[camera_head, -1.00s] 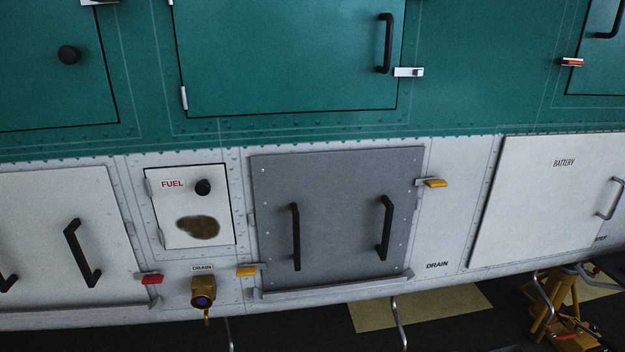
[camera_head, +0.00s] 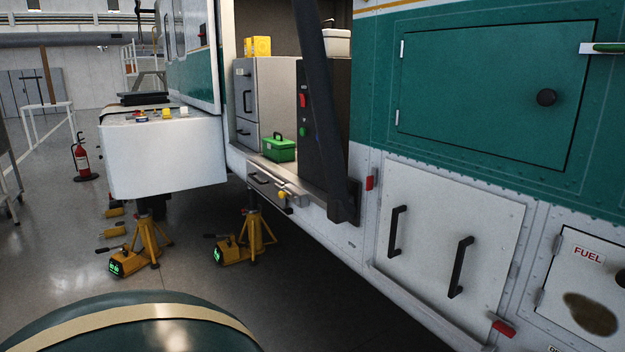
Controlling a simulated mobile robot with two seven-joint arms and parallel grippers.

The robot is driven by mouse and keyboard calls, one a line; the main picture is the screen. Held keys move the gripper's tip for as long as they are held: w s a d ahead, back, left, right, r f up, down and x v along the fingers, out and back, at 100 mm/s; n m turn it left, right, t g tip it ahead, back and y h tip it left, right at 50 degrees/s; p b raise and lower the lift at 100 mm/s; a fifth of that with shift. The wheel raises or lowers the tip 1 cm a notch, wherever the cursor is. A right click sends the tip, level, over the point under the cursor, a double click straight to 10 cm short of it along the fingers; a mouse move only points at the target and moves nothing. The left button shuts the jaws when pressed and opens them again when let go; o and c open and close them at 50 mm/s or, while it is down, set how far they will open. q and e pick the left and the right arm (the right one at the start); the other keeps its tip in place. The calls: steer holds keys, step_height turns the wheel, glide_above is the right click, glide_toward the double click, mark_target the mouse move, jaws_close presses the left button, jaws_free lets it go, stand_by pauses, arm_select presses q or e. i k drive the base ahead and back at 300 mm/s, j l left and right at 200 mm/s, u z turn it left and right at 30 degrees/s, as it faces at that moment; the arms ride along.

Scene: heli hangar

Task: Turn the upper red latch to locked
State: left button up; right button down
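A white panel (camera_head: 447,243) with two black handles is on the lower side of the helicopter, right of centre. A red latch (camera_head: 371,183) sits at its upper left corner, its red tab upright. A second red latch (camera_head: 503,328) sits at its lower right corner, its tab tilted down to the right. Neither of my grippers shows in the head view. I cannot tell from the picture whether the upper latch is locked.
A dark diagonal post (camera_head: 325,110) crosses the open doorway left of the panel. Yellow jacks (camera_head: 240,243) stand below. A dark green rounded body (camera_head: 130,325) with a tan band fills the lower left.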

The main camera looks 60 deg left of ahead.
mark_target(371, 181)
steer(key=k+u, duration=0.1)
steer(key=u, duration=1.3)
